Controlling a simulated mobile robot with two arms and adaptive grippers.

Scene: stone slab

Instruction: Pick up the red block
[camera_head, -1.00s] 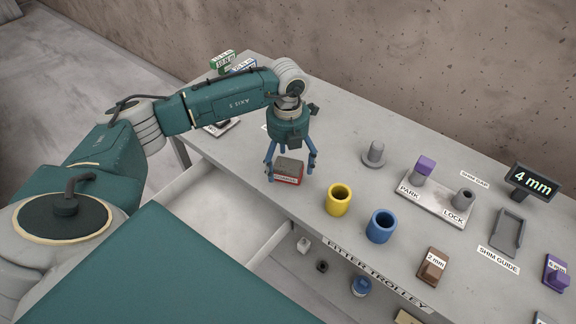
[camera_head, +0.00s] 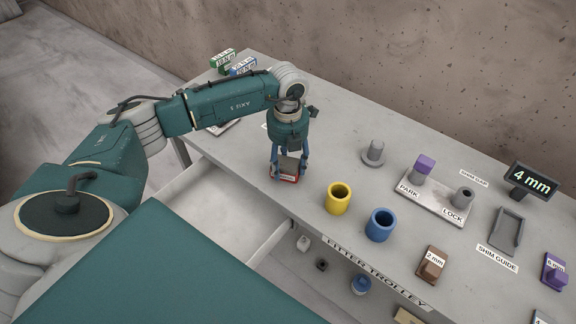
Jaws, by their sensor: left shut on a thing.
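The red block (camera_head: 286,176) is on the grey trolley top near its front edge, left of the yellow cup. It has a dark grey upper part and a red lower part with a pale label strip. My left gripper (camera_head: 288,172) points straight down over it, its blue fingers shut on its two sides. The fingers hide parts of those sides. The block appears to rest on the top; I see no clear gap under it. My right gripper is not in view.
A yellow cup (camera_head: 339,198) and a blue cup (camera_head: 381,225) stand close to the right of the block. An open drawer (camera_head: 222,205) is below the front edge.

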